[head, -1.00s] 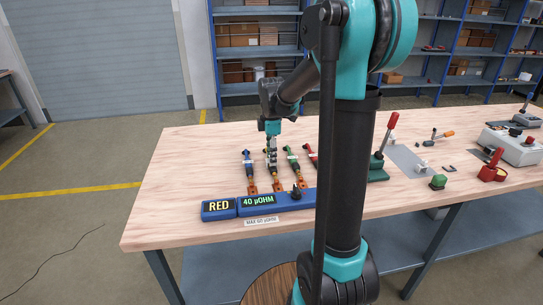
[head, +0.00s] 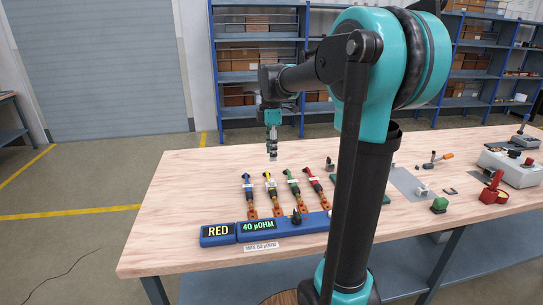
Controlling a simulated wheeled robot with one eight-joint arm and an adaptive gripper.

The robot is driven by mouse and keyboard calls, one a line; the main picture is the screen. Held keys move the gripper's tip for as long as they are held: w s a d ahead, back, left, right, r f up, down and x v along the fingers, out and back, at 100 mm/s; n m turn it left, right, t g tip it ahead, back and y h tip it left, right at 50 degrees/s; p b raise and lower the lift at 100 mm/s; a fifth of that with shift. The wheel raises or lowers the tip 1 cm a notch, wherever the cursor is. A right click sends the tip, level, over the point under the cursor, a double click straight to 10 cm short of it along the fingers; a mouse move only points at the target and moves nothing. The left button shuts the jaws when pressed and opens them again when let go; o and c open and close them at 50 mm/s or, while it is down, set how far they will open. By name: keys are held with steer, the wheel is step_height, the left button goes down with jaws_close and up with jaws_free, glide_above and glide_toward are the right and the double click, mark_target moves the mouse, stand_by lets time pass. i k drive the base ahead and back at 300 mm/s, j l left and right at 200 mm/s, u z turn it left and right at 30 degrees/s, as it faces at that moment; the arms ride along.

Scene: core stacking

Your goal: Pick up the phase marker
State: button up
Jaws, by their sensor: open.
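My gripper (head: 272,154) points down in the air above the far ends of the coloured cables, and its jaws look empty. Each has a pale band and a copper-coloured lug towards the blue block (head: 315,222). I cannot tell which item is the phase marker; the pale bands are too small to read. The displays at the block's left read "RED" (head: 218,231) and "40 µOHM" (head: 258,226).
My arm hides part of the table's middle. To its right are a green-topped button (head: 439,205), a red holder (head: 490,196), an orange-handled tool (head: 442,156) and a grey control box (head: 512,148). The wooden table's left side (head: 185,190) is bare.

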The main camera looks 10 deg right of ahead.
mark_target(424, 188)
steer(key=k, duration=1)
